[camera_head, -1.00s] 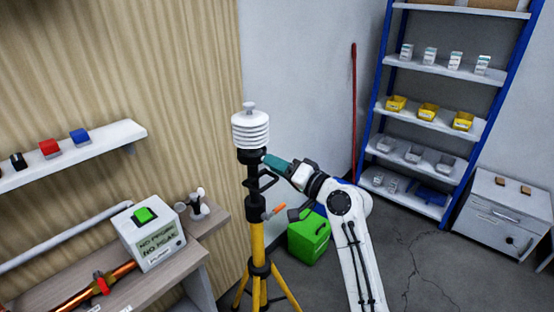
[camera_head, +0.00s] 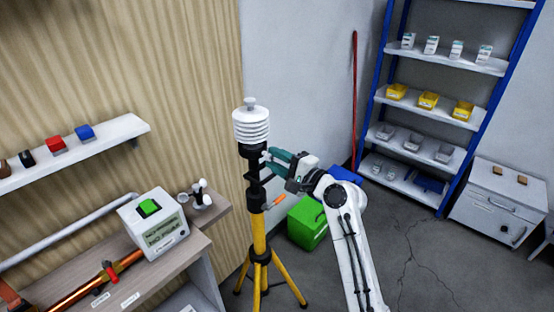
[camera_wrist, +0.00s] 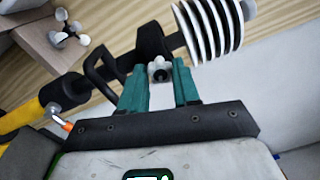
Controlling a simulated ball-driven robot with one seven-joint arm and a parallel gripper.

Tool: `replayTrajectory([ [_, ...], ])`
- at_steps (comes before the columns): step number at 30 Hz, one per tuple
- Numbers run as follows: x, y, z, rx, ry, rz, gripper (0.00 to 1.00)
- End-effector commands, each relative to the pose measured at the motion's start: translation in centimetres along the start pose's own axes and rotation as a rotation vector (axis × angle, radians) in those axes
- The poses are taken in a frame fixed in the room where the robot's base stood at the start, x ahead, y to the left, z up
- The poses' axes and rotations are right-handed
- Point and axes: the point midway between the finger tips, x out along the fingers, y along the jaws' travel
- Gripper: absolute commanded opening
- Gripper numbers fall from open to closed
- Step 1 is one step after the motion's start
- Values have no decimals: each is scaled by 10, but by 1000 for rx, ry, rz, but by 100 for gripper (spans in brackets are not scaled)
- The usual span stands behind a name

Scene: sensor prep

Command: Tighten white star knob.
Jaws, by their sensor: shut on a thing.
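The white star knob (camera_wrist: 158,68) sits on the black upper part of the tripod pole, below the white ribbed sensor shield (camera_head: 251,126). The shield also shows in the wrist view (camera_wrist: 210,25). My gripper (camera_wrist: 160,78) has its two teal fingers on either side of the knob and is shut on it. In the head view my gripper (camera_head: 272,158) reaches the pole from the right, and the knob is mostly hidden there. The yellow tripod (camera_head: 259,238) stands upright. The knob's turn angle cannot be told.
An orange-handled lever (camera_wrist: 67,126) sits on the pole. A green case (camera_head: 308,223) is on the floor behind. Shelves stand at right.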

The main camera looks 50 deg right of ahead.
Motion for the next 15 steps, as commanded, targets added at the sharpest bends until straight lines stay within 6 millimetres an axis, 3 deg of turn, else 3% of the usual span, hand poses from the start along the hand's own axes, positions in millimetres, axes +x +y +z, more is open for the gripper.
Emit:
replayTrajectory([
  [15, 0, 2, -1, 135, 7, 4, 1],
])
